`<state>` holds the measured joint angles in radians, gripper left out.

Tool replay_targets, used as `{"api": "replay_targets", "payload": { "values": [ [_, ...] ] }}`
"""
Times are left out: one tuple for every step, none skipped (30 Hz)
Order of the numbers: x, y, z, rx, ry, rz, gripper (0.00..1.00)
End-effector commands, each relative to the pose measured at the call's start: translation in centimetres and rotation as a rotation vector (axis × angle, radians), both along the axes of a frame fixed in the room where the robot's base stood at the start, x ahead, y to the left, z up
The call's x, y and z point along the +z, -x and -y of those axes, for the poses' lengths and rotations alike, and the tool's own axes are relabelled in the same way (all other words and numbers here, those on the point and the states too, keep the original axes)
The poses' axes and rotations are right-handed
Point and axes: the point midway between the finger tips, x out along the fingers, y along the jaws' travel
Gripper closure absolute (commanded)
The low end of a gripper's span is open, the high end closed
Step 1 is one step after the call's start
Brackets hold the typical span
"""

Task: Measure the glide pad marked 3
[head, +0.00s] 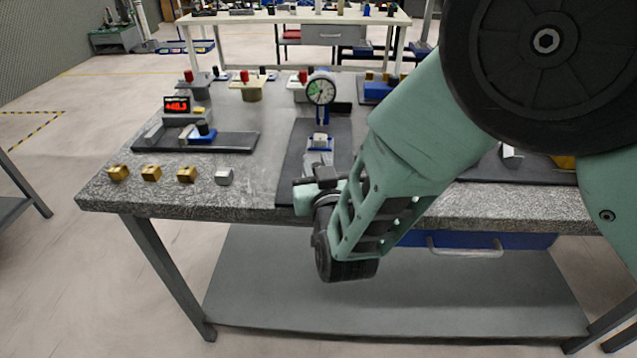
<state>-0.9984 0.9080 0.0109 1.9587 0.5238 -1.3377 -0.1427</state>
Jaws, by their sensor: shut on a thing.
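My gripper (326,174) is at the front of the dark mat, below the dial gauge in the picture. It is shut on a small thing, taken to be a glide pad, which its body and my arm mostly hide. The dial gauge (320,92) stands on a blue post, with a small silver block (320,140) and blue base under it, just beyond my gripper. Three brass blocks (118,173), (151,173), (187,175) and a silver block (223,177) stand in a row at the front left. No number can be read on them.
A red digital readout (177,105) and a blue slide piece (200,134) stand on a dark plate (235,142) at the left. Several red-topped fixtures (252,88) stand along the back. The granite table (255,185) is clear between the silver block and the mat (296,160).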

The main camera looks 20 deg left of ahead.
Motion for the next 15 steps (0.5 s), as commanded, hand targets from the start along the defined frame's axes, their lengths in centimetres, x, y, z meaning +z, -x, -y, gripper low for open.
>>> {"api": "replay_targets", "payload": {
  "values": [
    [-0.22,-0.38,-0.07,0.0,0.001,-0.002,0.94],
    [-0.18,-0.5,-0.1,0.0,0.001,-0.003,0.94],
    [-0.15,-0.56,-0.14,0.001,0.002,-0.002,0.94],
    [-0.13,-0.57,-0.14,0.001,0.003,-0.003,0.94],
    [-0.12,-0.57,-0.14,0.002,0.003,-0.003,0.94],
    [-0.11,-0.55,-0.14,0.002,0.004,-0.003,0.94],
    [-0.11,-0.54,-0.13,0.002,0.004,-0.003,0.94],
    [-0.12,-0.53,-0.13,0.002,0.004,-0.003,0.94],
    [-0.12,-0.53,-0.13,0.002,0.004,-0.003,0.94],
    [-0.12,-0.52,-0.13,0.001,0.004,-0.003,0.94],
    [-0.12,-0.52,-0.13,0.001,0.004,-0.003,0.74],
    [-0.12,-0.52,-0.12,0.001,0.004,-0.003,0.63],
    [-0.12,-0.52,-0.12,0.001,0.004,-0.003,0.57],
    [-0.11,-0.52,-0.12,0.001,0.003,-0.003,0.57],
    [-0.1,-0.52,-0.12,0.001,0.003,-0.003,0.57]
  ]
}}
